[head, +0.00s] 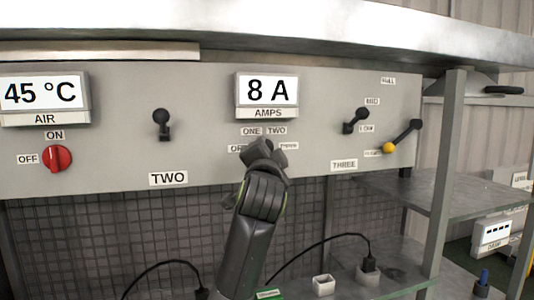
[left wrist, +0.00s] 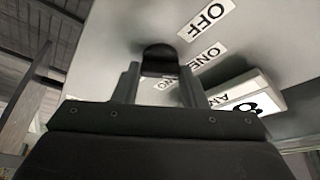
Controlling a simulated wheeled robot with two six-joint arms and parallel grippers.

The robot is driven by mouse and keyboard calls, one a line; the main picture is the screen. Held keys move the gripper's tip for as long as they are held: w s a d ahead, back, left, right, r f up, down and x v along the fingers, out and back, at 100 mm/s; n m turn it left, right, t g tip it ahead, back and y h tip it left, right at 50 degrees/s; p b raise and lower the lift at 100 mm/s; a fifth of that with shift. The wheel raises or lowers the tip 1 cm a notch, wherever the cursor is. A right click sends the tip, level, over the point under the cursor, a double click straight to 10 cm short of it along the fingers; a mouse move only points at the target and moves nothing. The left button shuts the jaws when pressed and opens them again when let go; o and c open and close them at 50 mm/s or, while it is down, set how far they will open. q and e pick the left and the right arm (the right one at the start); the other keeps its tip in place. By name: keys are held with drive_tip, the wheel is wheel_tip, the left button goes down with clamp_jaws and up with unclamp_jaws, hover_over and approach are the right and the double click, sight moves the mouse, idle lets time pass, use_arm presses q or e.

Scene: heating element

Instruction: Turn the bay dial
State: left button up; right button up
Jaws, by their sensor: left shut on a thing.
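The bay dial (left wrist: 158,58) is a dark knob on the grey panel (head: 205,110), below the display reading 8 A AMPS (head: 267,92). Labels OFF, ONE, TWO and THREE ring it; OFF (left wrist: 203,20) and ONE (left wrist: 207,59) show in the left wrist view. My left gripper (head: 263,152) reaches up to the panel and hides the dial in the head view. In the left wrist view its fingers (left wrist: 158,85) stand on either side of the dial, shut on it. Which label the dial points to cannot be told. My right gripper is not in view.
A red knob (head: 57,158) beside OFF and ON labels sits at left under the 45 °C AIR display (head: 40,93). A black lever (head: 161,124) stands above label TWO. Right are another black lever (head: 355,120) and a yellow-tipped lever (head: 403,136). A shelf overhangs above.

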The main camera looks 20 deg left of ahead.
use_arm(q)
drive_tip(key=shift+m, duration=0.5)
drive_tip(key=o, duration=1)
drive_tip(key=b+v, duration=0.9)
drive_tip(key=v, duration=0.8)
drive_tip(key=shift+s, duration=0.25)
